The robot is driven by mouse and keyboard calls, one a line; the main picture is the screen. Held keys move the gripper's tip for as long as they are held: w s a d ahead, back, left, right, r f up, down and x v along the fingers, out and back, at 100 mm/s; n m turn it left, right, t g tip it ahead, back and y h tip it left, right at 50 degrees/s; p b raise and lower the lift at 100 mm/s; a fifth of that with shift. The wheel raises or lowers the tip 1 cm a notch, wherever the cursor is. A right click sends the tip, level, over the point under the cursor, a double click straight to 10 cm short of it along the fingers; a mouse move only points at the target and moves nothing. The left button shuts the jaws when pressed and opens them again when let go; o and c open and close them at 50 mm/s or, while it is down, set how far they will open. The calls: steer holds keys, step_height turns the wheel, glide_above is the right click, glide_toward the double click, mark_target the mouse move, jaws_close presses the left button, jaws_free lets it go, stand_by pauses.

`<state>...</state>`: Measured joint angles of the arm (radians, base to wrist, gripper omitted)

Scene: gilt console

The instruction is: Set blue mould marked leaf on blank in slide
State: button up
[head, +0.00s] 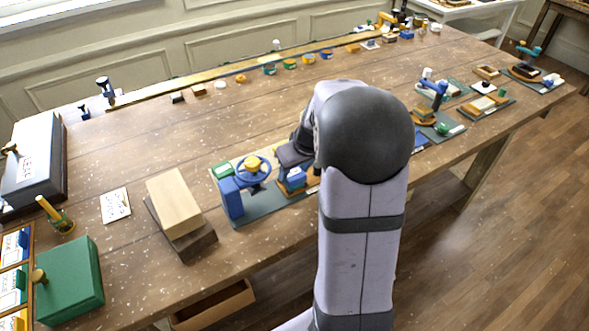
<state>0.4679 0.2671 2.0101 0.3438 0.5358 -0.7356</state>
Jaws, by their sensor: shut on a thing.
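My gripper (293,162) is just left of my arm's big dark joint, pointing down, and is shut on a small blue block, which looks like the blue mould (296,177). The mould is low over a brownish wooden piece, probably the slide (292,190), beside the blue press (234,196). I cannot tell whether the mould touches what is below it. Its leaf mark and the blank cannot be made out. My arm hides the area to the right.
The press has a blue handwheel (254,170) and stands on a dark green mat (258,209) with a green block (222,169). A wooden block (174,202), a white card (115,205) and a green box (70,280) are to the left. The table's middle is fairly clear.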

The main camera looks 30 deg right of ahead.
steer(key=shift+f, duration=0.1)
stand_by(0.3)
steer(key=o, duration=1.1)
steer(key=shift+o, duration=0.2)
steer(key=b+v, duration=0.2)
steer(key=v, duration=0.5)
steer(key=shift+m, duration=0.3)
